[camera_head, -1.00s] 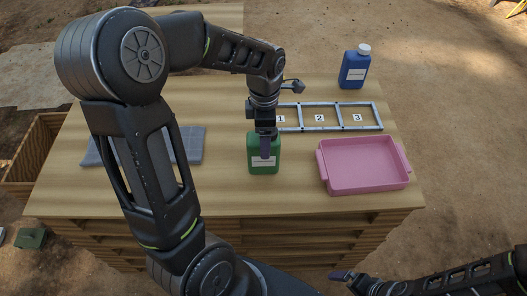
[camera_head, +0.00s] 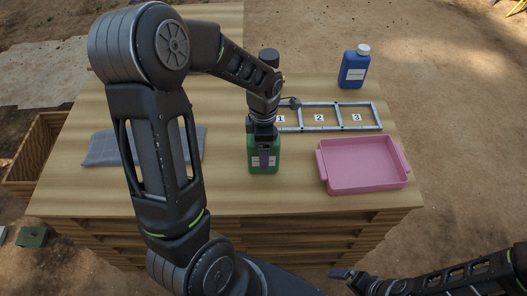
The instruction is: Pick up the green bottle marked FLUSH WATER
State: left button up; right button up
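The green bottle (camera_head: 274,165) with a white label stands upright near the middle of the wooden table. My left gripper (camera_head: 264,154) is over it from above, with one finger in front of the bottle's upper body and label. The gripper hides the bottle's cap, and the far finger is hidden, so I cannot tell whether it is closed on the bottle. The label is too small to read. My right gripper (camera_head: 342,274) is low in front of the table, away from the bottle; its opening is unclear.
A frame with slots 1, 2 and 3 (camera_head: 338,128) lies behind the bottle to the right. A pink tray (camera_head: 364,188) is at right, and a blue bottle (camera_head: 354,71) stands at the back right. A grey cloth (camera_head: 104,149) lies at left, partly behind my arm.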

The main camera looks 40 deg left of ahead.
pick_arm(q)
jog(key=shift+c, duration=0.2)
grip_shut()
dwell(0.6)
